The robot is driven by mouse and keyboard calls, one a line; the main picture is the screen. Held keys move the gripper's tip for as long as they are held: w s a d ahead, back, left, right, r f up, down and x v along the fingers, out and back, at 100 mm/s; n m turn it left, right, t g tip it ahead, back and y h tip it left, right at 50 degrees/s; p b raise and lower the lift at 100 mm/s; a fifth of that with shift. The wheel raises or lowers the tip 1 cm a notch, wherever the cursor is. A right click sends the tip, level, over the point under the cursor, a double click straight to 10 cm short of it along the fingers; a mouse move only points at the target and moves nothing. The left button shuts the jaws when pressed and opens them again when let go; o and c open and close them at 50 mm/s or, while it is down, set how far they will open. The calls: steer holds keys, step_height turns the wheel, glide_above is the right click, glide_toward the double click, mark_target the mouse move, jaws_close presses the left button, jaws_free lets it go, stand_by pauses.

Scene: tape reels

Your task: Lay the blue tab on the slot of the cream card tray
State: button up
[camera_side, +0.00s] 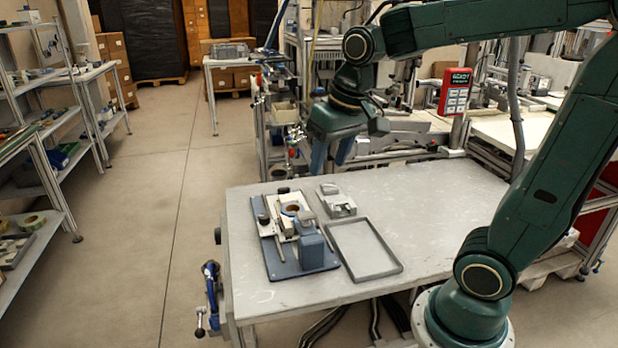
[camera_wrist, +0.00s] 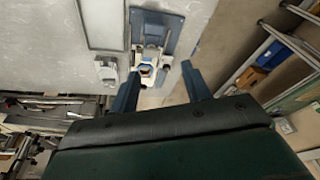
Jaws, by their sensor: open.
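My gripper (camera_side: 331,163) is open and empty, high above the back of the grey table. In the wrist view its two blue fingers (camera_wrist: 159,72) stand wide apart, with the fixture seen far beyond them. The fixture is a blue base plate (camera_side: 284,268) with a grey and white mechanism, a blue block (camera_side: 311,248) and a brown-and-white ring (camera_side: 291,210). It also shows in the wrist view (camera_wrist: 172,22). I cannot make out a separate blue tab or a cream card tray in either view.
A small light grey holder (camera_side: 337,201) stands right of the fixture. An empty shallow grey tray (camera_side: 386,272) lies in front of it. The table's right side (camera_side: 440,200) is clear. Shelves (camera_side: 40,150) stand at the left, and a red control box (camera_side: 455,91) hangs behind.

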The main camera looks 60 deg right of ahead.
steer(key=s+a+n+t, duration=0.2)
steer(key=s+a+n, duration=0.1)
steer(key=s, duration=0.8)
steer(key=shift+a+f+n, duration=0.2)
steer(key=shift+a+n, duration=0.2)
steer(key=shift+a, duration=0.1)
